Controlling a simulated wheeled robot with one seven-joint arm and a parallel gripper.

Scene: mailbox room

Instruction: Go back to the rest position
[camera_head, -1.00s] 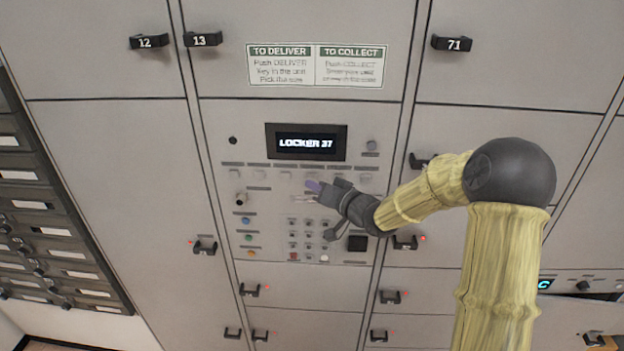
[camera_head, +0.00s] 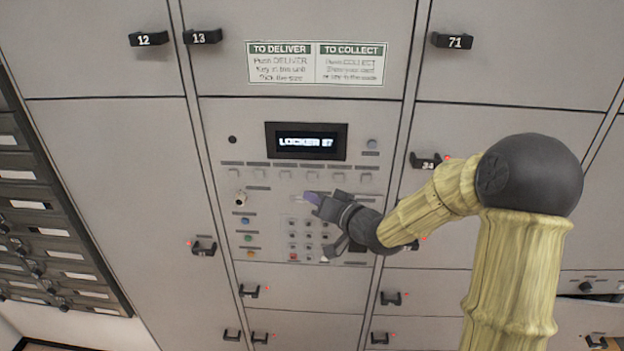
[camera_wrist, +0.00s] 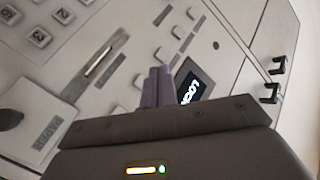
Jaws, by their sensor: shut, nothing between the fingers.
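My gripper (camera_head: 311,198) is in front of the locker control panel (camera_head: 265,205), over the area between the upper button row and the keypad (camera_head: 302,240). Its purple fingers are shut with nothing between them. In the wrist view the closed fingers (camera_wrist: 156,88) point toward the panel, beside the lit display (camera_wrist: 192,88). I cannot tell the exact gap between fingertips and panel. My arm reaches in from the right, bent at a dark elbow. The display (camera_head: 306,141) shows "LOCKER" and a number that is blurred now.
An instruction sign (camera_head: 315,63) is above the display. Dark mailboxes (camera_head: 50,220) line the left. Several handles stick out below the panel.

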